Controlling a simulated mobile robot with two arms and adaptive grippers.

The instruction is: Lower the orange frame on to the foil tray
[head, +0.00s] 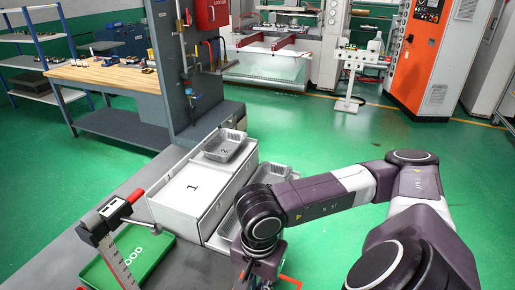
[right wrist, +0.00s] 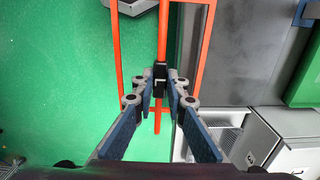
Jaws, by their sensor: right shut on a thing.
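My right gripper (head: 262,272) is low at the bottom of the head view, its fingers mostly hidden by my own wrist. In the right wrist view its fingers (right wrist: 160,86) are shut on the dark grip piece of the orange frame (right wrist: 119,50). The frame's long bars run up the picture, over green floor and a grey surface. Only a small orange corner (head: 291,282) shows in the head view. A silver foil tray (head: 224,146) lies on a white box at spot 2. My left gripper is out of view.
The white box top (head: 190,186) is marked 1. A green tray (head: 130,262) with white lettering lies at the lower left, beside a red-handled measuring tool (head: 110,225). A grey column (head: 178,70) stands behind. Open green floor lies to the right.

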